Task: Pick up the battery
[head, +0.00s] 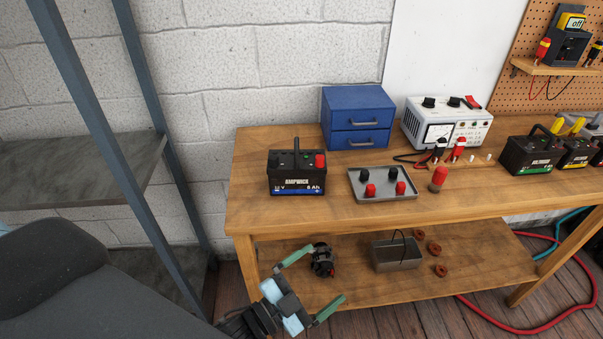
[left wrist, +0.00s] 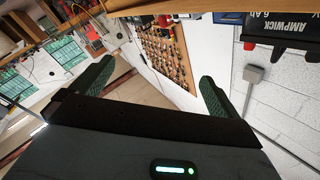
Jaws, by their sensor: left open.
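A black battery (head: 297,173) with a blue stripe, a top handle and a red terminal cap stands upright on the left part of the wooden bench. Its label reads AMPWICK. It also shows turned over and cut off at the top right of the left wrist view (left wrist: 282,27). Two more black batteries stand at the right, one with a green stripe (head: 527,153) and one with a yellow stripe (head: 575,153). My left gripper (head: 328,272) is open and empty, low in front of the bench and apart from the batteries. My right gripper is not in view.
A grey tray (head: 407,193) with red and black caps lies right of the AMPWICK battery. Behind stand a blue drawer box (head: 358,117) and a white power unit (head: 446,124). The lower shelf (head: 345,294) holds a metal bin (head: 397,256). The bench's front-left corner is clear.

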